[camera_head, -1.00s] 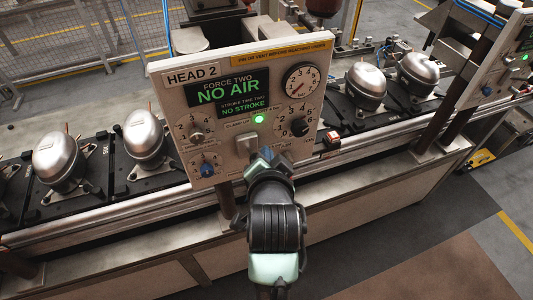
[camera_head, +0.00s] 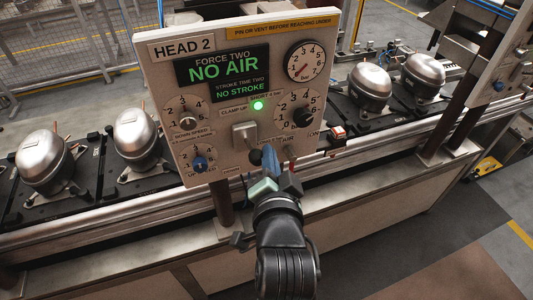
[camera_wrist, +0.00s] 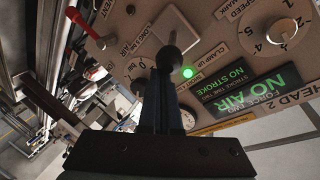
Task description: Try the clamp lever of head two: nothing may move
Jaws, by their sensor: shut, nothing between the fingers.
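The HEAD 2 panel (camera_head: 215,125) reads "FORCE TWO NO AIR" and "NO STROKE" in green. Its clamp lever (camera_head: 256,156) has a black ball knob and a pale square plate behind it, below the lit green "CLAMP UP" light (camera_head: 258,105). My gripper (camera_head: 269,160) is shut and empty, its fingertips close beside the lever knob at lower right. In the wrist view the knob (camera_wrist: 168,57) stands just beyond the shut fingers (camera_wrist: 160,90); I cannot tell if they touch. The pressure gauge (camera_head: 305,60) sits at upper right, its needle towards the low end.
Several silver compressors (camera_head: 143,130) sit on black pallets along the conveyor, left and right of the panel. A blue knob (camera_head: 199,163) and a black dial (camera_head: 303,117) flank the lever. Another panel (camera_head: 500,65) stands far right.

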